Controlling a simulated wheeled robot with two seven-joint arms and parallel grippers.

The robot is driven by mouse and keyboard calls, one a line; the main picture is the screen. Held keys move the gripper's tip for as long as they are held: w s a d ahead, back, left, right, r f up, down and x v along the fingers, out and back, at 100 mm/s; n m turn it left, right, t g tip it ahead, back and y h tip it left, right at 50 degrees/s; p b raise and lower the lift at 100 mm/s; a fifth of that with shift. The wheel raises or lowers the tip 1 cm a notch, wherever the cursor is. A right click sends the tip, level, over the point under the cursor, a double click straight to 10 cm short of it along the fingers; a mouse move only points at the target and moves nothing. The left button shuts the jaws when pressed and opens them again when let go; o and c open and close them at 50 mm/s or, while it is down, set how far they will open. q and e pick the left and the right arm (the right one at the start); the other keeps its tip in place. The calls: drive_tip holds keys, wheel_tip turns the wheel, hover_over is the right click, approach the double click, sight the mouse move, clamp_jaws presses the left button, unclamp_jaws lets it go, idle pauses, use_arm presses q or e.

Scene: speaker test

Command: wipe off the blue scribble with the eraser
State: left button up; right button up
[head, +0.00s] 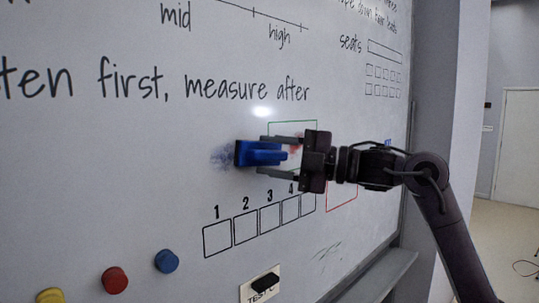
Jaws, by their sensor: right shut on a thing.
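The blue scribble (222,157) is a faint, smudged blue patch on the whiteboard (120,180), just left of the eraser. The blue eraser (252,153) has a dark pad side toward the board and appears to be against it, though exact contact is hard to tell. My right gripper (278,156) comes in from the right and is shut on the eraser, one finger above and one below its handle. Part of the board behind the eraser and gripper is hidden. My left gripper is out of view.
A red mark (294,150) shows beside a green outline (292,122) behind my gripper. Numbered boxes (245,226) lie below. Yellow (51,296), red (115,280) and blue (167,261) round magnets and a black item on a label (265,282) sit lower. A tray (375,277) runs along the bottom edge.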

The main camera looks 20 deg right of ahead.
drive_tip(key=shift+s+a+b, duration=0.15)
drive_tip(key=shift+s+a, duration=0.15)
drive_tip(key=shift+a, duration=0.55)
drive_tip(key=shift+s+a+b, duration=0.1)
drive_tip(key=shift+s+a, duration=0.2)
drive_tip(key=shift+a, duration=0.55)
drive_tip(key=shift+s+a+b, duration=0.15)
drive_tip(key=shift+s+a, duration=0.15)
drive_tip(key=shift+a, duration=0.55)
drive_tip(key=shift+s+a, duration=0.3)
drive_tip(key=shift+a, duration=0.6)
drive_tip(key=shift+s+a, duration=0.35)
drive_tip(key=shift+a, duration=0.5)
drive_tip(key=shift+s+a, duration=0.3)
drive_tip(key=shift+a, duration=0.6)
drive_tip(key=s+d+b, duration=0.2)
drive_tip(key=s, duration=0.3)
drive_tip(key=shift+s+b, duration=0.3)
drive_tip(key=shift+b, duration=0.05)
drive_tip(key=shift+d, duration=0.1)
